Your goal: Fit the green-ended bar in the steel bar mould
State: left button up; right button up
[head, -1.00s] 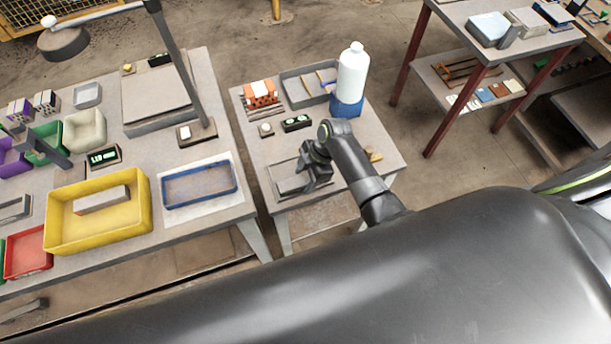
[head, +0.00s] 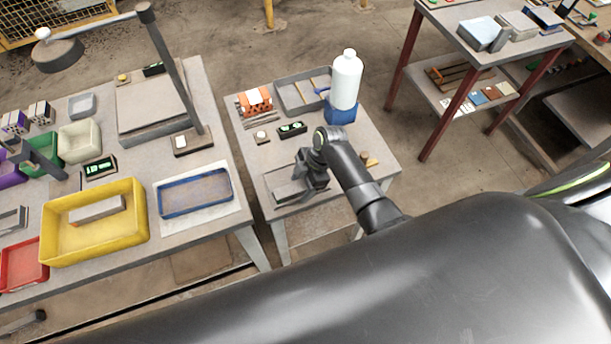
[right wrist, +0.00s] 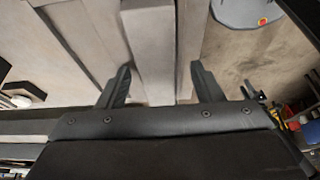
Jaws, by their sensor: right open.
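My right gripper (head: 304,188) is over the shallow grey steel mould (head: 272,187) at the front of the small table in the head view. In the right wrist view its two fingers (right wrist: 160,82) are apart, with a pale grey bar-like piece (right wrist: 150,45) running between them. A gap shows between each finger and this piece, and longer grey strips lie to its left. No green end is visible on it, so I cannot tell if it is the green-ended bar. The gripper hides part of the mould in the head view. My left gripper is not in view.
A white bottle (head: 346,80) on a blue base, a grey tray (head: 290,95), orange hollow bricks (head: 255,101) and a black device with a green display (head: 291,130) stand behind the gripper. A yellow bin (head: 135,215) holding a grey orange-ended bar (head: 97,209) is on the left table.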

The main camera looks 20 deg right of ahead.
jog(key=b+v, duration=0.2)
jog(key=v, duration=1.5)
jog(key=shift+r, duration=0.15)
jog(key=shift+d, duration=0.1)
